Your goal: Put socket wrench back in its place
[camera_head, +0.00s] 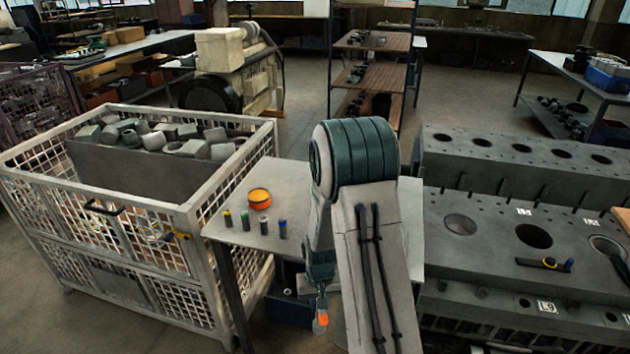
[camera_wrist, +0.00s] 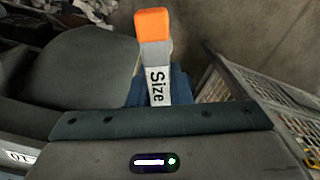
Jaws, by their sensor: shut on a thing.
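My gripper (camera_head: 321,300) hangs low beside the front edge of the grey table (camera_head: 262,172), pointing down. It is shut on a grey tool with an orange end (camera_wrist: 153,24), marked "Size" on its side in the wrist view. The orange also shows at the gripper's tip in the head view. The jaws and the rest of this tool are hidden, so I cannot tell for sure that it is the socket wrench. A dark tool with yellow and blue marks (camera_head: 545,263) lies on the engine block (camera_head: 490,238) at the right.
Several small colour-banded sockets (camera_head: 264,225) and an orange round tin (camera_head: 259,198) stand on the table. A white mesh crate (camera_head: 195,207) full of metal parts stands at the left. A blue box (camera_head: 289,309) sits under the table. My arm hides the table's right middle.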

